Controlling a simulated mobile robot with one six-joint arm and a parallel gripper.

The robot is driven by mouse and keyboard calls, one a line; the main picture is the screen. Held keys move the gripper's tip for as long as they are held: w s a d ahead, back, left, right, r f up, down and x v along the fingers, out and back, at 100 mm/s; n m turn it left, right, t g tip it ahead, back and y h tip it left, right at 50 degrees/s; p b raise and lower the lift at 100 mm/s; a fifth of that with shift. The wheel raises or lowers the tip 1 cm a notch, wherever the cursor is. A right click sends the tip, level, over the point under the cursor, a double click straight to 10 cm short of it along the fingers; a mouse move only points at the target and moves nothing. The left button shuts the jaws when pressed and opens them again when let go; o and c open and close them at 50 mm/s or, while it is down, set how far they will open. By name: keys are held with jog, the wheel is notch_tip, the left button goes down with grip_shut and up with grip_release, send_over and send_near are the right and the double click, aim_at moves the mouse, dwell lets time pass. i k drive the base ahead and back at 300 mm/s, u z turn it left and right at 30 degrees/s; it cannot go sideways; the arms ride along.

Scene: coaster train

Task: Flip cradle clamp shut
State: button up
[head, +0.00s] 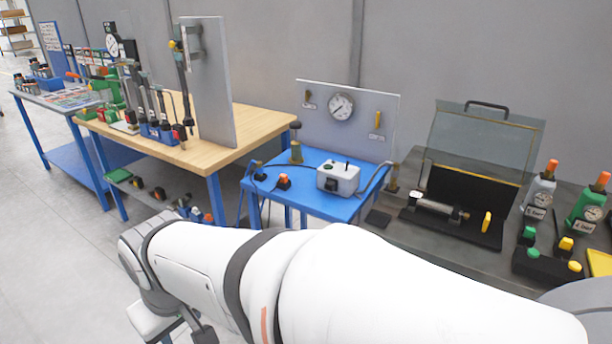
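A metal cylinder (436,207) lies across a black fixture (465,229) on the dark bench at the right, and this looks like the cradle. A small yellow lever (487,222) stands upright at the fixture's right end; I cannot tell for sure whether it is the clamp handle. A clear cover with a black handle (487,106) stands raised behind the fixture. My white arm crosses the foreground, and its wrist is at the lower left, well away from the fixture. My gripper's fingers do not show.
A blue table (312,203) with a grey-white box (338,178) and a gauge panel (364,115) stands left of the dark bench. Bottles (587,207) and a black button box (546,265) are at the right. A wooden bench (240,128) with tools is at the left.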

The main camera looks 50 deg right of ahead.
aim_at(428, 162)
jog(key=z, duration=2.15)
jog(key=k, duration=0.75)
jog(key=u, duration=0.85)
jog(key=k, duration=0.75)
jog(key=u, duration=0.25)
jog(key=i, duration=0.65)
jog(key=z, duration=0.85)
jog(key=i, duration=1.5)
jog(key=z, duration=0.8)
